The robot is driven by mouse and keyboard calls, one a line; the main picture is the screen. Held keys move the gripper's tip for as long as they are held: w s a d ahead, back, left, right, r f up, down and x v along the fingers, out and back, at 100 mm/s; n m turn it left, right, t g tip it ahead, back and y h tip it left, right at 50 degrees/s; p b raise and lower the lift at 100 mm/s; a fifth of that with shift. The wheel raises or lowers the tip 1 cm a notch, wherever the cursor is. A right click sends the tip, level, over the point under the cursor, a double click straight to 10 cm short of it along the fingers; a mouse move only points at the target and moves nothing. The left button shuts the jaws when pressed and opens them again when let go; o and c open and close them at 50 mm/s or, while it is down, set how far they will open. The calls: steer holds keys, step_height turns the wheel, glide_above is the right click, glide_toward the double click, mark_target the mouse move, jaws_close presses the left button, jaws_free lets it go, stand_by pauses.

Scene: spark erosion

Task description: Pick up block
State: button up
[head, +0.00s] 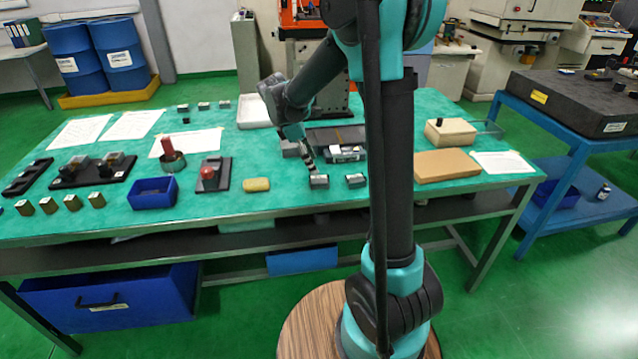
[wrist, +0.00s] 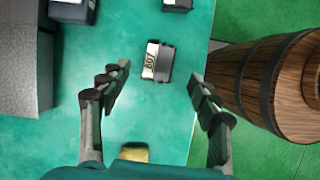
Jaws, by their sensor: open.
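A small grey metal block (wrist: 157,62) with a white face marked with digits, seemingly 607, lies on the green table top. In the head view this block (head: 319,182) is near the front table edge. My gripper (wrist: 161,78) is open and empty, its fingers apart on either side of the block in the wrist view. The block lies slightly beyond the midpoint of the fingertips, and no contact shows. In the head view my gripper (head: 309,163) is close above the block, partly blurred into the things behind it.
A similar block (head: 356,181) lies to the right. A grey block-like body (wrist: 20,70) stands left in the wrist view. A red-button box (head: 209,178) and blue bin (head: 152,194) are further left.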

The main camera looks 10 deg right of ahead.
mark_target(319, 179)
steer(key=shift+a+x, duration=0.2)
steer(key=shift+x, duration=1.5)
steer(key=shift+a+x, duration=0.2)
steer(key=shift+x, duration=1.5)
steer(key=shift+w+f, duration=0.1)
jaws_close()
